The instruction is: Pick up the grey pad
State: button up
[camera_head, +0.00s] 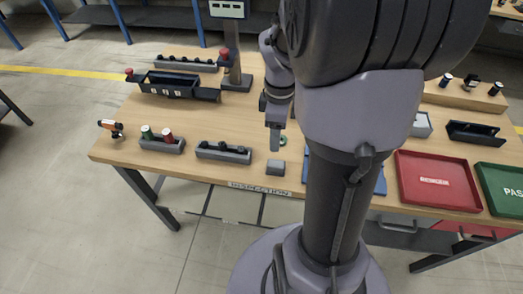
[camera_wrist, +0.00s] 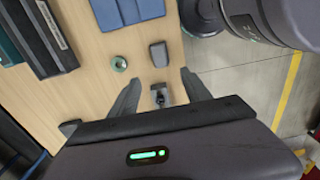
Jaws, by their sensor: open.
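The grey pad (camera_head: 275,168) is a small grey block lying flat near the front edge of the wooden bench. In the wrist view, the pad (camera_wrist: 158,54) lies beyond my fingertips, apart from them. My gripper (camera_head: 275,143) points down above the bench, just behind the pad in the head view. In the wrist view, my gripper (camera_wrist: 161,77) has its two fingers spread wide with nothing held. A small dark part shows between the fingers, lower down; I cannot tell exactly what it is.
A green ring (camera_head: 283,141) lies close behind the pad. A grey rack with dark parts (camera_head: 223,152) stands left. A blue item (camera_wrist: 128,10) lies beside the pad, partly hidden by my arm in the head view. A red tray (camera_head: 437,193) is farther right.

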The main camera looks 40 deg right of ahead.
jog(key=b, duration=0.4)
send_near(276, 163)
jog(key=f, duration=0.5)
jog(key=shift+w+a+f, duration=0.15)
jog(key=shift+a, duration=0.05)
jog(key=f+b, duration=0.2)
jog(key=f, duration=0.3)
jog(key=shift+s+d+f+b, duration=0.1)
jog(key=shift+s+d+b, duration=0.15)
jog(key=shift+b, duration=0.15)
jog(key=shift+a+r, duration=0.1)
jog(key=shift+r, duration=0.1)
grip_shut()
